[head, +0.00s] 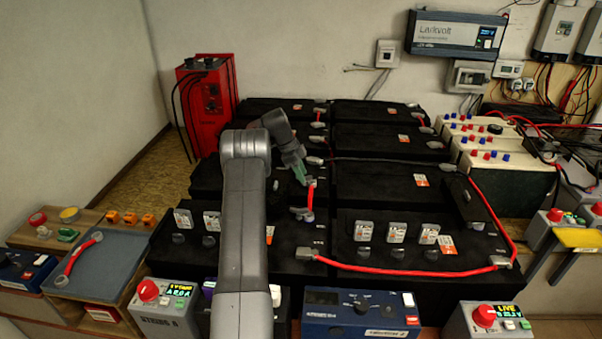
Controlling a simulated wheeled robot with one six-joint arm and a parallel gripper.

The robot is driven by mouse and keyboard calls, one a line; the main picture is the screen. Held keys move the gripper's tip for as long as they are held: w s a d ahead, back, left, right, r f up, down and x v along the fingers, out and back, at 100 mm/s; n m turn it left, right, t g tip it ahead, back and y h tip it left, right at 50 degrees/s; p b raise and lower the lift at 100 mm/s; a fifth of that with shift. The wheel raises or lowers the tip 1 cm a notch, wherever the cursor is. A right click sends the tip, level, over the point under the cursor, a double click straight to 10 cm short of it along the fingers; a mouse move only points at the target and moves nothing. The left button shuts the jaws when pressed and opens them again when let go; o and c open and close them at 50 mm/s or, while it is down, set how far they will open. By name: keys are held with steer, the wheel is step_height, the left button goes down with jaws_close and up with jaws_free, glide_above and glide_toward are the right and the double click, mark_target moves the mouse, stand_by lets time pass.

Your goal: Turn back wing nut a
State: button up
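My gripper (300,174), with greenish fingers, points down among the black batteries near the middle of the picture. Its tips are close to the upper end of a short red link cable (310,197) that joins two battery rows. The link's lower end sits on a grey terminal (303,214). A wing nut cannot be made out at this size, and no letter a is readable. The fingers are too small to show whether they are apart, or whether they touch the terminal.
A long red cable (400,272) runs along the front batteries and up their right side. Grey tags (396,231) stand on the front batteries. A blue-grey tray (100,262) with a loose red link (80,257) lies at left. Control boxes (361,311) line the front.

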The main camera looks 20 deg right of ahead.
steer(key=p+v, duration=0.1)
steer(key=v, duration=1.2)
steer(key=shift+r, duration=0.4)
steer(key=shift+w, duration=0.1)
steer(key=b+x, duration=0.1)
steer(key=x, duration=1.3)
steer(key=shift+a, duration=0.15)
steer(key=shift+a+r, duration=0.1)
